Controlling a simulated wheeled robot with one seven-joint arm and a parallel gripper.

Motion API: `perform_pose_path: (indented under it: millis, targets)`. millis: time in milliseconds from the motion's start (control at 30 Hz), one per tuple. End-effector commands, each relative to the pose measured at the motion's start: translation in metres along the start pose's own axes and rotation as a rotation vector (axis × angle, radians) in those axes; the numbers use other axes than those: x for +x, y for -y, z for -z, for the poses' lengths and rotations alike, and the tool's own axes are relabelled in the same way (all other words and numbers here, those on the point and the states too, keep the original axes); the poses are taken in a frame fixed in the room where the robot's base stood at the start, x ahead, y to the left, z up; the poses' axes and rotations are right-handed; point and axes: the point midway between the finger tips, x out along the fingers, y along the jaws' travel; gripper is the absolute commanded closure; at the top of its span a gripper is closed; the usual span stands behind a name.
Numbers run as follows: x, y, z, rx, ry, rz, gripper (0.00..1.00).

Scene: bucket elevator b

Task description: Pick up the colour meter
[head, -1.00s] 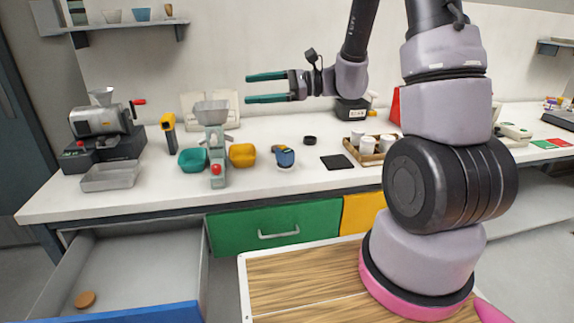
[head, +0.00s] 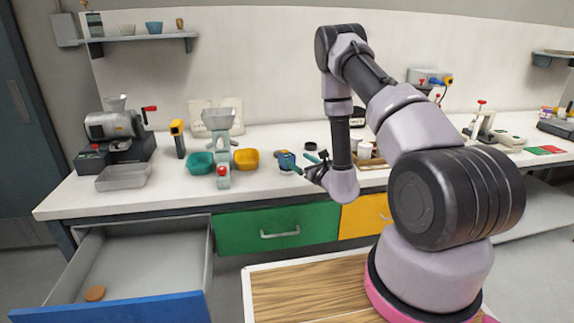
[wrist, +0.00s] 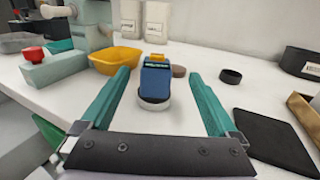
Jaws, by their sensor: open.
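The colour meter appears to be the blue handheld device with a dark display, a yellow-orange top and a pale round base. It stands on the white bench (head: 110,195). In the wrist view the blue colour meter (wrist: 155,82) is between and ahead of my two teal fingers, with a gap on both sides. In the head view the colour meter (head: 284,157) is just left of my gripper (head: 295,157), partly overlapped by a finger.
Left of the meter are a yellow bowl (wrist: 115,60), a pale green machine with a red knob (head: 222,150) and a teal bowl (head: 201,163). A black mat (wrist: 272,140) and wooden tray (wrist: 304,108) lie right. An open drawer (head: 135,262) juts out below left.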

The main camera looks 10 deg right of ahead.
Motion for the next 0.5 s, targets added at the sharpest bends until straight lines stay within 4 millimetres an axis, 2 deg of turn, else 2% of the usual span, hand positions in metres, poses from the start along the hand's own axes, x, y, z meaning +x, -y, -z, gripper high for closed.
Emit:
perform_pose_path:
  millis: [100,267,500]
  targets:
    - [0.016,-0.001,0.000,0.000,0.001,-0.002,0.05]
    - [0.026,-0.001,0.000,0.000,0.000,-0.002,0.05]
    - [0.061,-0.006,0.001,-0.001,0.001,-0.004,0.05]
